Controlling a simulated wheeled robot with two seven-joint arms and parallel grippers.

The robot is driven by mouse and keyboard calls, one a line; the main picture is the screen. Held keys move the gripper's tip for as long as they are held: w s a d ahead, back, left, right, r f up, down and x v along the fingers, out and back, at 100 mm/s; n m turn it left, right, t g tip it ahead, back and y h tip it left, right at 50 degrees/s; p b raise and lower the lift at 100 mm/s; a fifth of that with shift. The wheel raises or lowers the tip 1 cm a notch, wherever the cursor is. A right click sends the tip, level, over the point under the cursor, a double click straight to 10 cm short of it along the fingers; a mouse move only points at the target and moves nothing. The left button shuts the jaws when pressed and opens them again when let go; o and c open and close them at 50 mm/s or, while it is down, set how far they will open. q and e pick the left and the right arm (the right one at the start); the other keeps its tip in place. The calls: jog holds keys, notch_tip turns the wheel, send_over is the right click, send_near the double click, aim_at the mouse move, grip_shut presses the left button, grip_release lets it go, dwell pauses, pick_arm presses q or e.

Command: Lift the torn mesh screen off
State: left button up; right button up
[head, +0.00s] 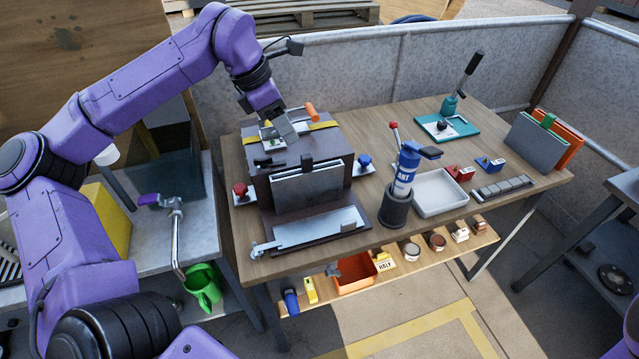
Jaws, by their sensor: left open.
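A dark brown box-shaped machine (262,190) stands on the left part of the wooden table. A grey panel (308,188) with a black tab on its top edge sits upright at its front; it may be the mesh screen, but I cannot make out mesh or a tear. My left gripper (279,137) is open over the machine's top, behind the panel and apart from its tab. It partly hides the top, where yellow strips and an orange handle (311,111) show. My right gripper is out of view.
A grey panel with a green tab (537,145) and an orange panel (568,147) stand at the right end. A teal lever press (447,125) is at the back.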

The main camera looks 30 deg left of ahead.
aim_at(305, 156)
pick_arm(q)
jog(key=x, duration=0.6)
jog(key=shift+w+a, duration=0.15)
jog(key=p+x, duration=0.1)
jog(key=x, duration=0.3)
jog(key=shift+w+f, duration=0.15)
jog(key=shift+f, duration=0.2)
jog(key=shift+w+f, duration=0.25)
jog(key=shift+f, duration=0.15)
jog(key=shift+s+r, duration=0.1)
grip_shut()
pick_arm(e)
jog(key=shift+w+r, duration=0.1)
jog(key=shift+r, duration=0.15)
